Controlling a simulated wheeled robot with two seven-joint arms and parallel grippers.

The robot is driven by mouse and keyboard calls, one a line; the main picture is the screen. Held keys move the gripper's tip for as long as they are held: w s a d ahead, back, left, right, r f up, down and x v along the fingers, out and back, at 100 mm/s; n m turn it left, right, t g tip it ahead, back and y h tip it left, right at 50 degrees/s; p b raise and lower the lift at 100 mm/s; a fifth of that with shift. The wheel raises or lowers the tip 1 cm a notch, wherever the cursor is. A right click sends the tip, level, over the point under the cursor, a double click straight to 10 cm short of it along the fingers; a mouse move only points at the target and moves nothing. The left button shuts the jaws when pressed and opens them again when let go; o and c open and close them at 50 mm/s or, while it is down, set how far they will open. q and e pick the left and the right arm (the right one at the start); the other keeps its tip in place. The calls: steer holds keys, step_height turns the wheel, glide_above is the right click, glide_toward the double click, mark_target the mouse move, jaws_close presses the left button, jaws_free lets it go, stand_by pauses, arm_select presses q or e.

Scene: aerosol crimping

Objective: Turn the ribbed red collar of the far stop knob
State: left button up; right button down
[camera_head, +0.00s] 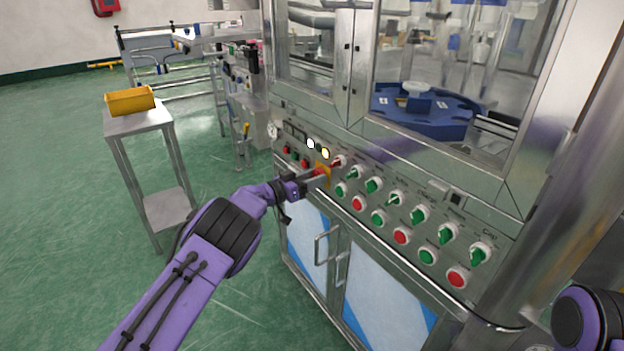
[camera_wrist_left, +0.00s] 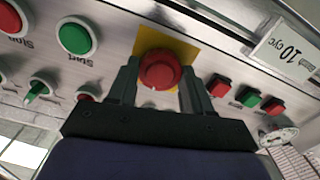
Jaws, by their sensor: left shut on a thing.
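The far stop knob (camera_wrist_left: 160,70) is a round red knob on a yellow plate (camera_wrist_left: 188,48) on the machine's control panel. In the left wrist view my left gripper (camera_wrist_left: 158,88) has one finger on each side of the red collar and is shut on it. In the head view my left gripper (camera_head: 318,178) reaches the left part of the panel, and the knob is mostly hidden behind it, with the yellow plate (camera_head: 323,168) showing. My right gripper is not in view; only a part of my right arm shows at the lower right edge.
Green and red buttons and green selector switches (camera_head: 396,199) run along the panel to the right. Small red and green buttons (camera_wrist_left: 249,97) sit beside the knob. Door handles (camera_head: 322,246) stick out below. A metal stand (camera_head: 150,125) holds a yellow bin (camera_head: 130,101) at left.

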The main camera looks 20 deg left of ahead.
arm_select(q)
steer(key=shift+m+b, duration=1.75)
steer(key=shift+m, duration=1.95)
steer(key=shift+r, duration=0.1)
steer(key=o, duration=1.1)
steer(key=shift+c, duration=0.2)
